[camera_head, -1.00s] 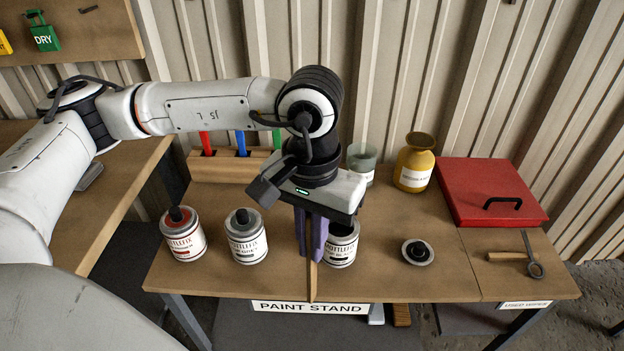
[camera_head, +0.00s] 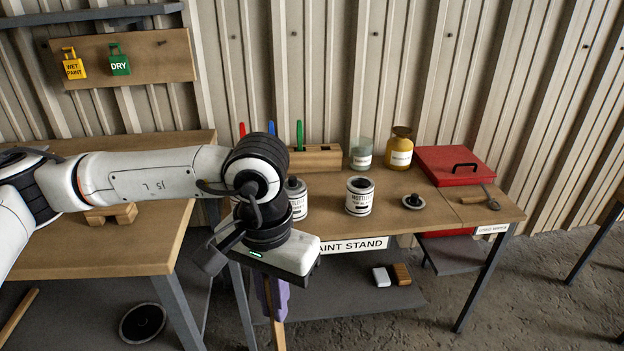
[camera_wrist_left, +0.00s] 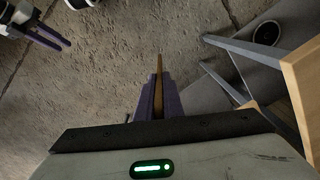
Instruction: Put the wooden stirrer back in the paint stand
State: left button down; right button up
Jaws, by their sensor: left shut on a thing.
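My left gripper (camera_head: 270,296) is shut on the wooden stirrer (camera_head: 278,335), a thin light-brown stick pointing down from its purple fingers. In the left wrist view the stirrer (camera_wrist_left: 158,68) sticks out between the fingers (camera_wrist_left: 158,96), over the floor. The gripper is in front of the left part of the paint stand (camera_head: 330,225), a wooden table with a "PAINT STAND" label. An open tin (camera_head: 360,200) stands on it, with a round lid (camera_head: 413,201) to its right. My right gripper (camera_wrist_left: 46,38) shows at the upper left of the wrist view, its purple fingers apart and empty.
A closed tin (camera_head: 297,198) stands partly behind my left arm. A wooden block (camera_head: 318,158) with coloured handles, jars (camera_head: 400,150) and a red box (camera_head: 455,166) are at the back. Another wooden table (camera_head: 130,250) is on the left. The stand's front middle is clear.

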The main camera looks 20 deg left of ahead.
aim_at(325, 166)
jog(key=u, duration=0.6)
jog(key=i, duration=1.2)
jog(key=z, duration=0.75)
jog(key=i, duration=0.75)
jog(key=z, duration=0.15)
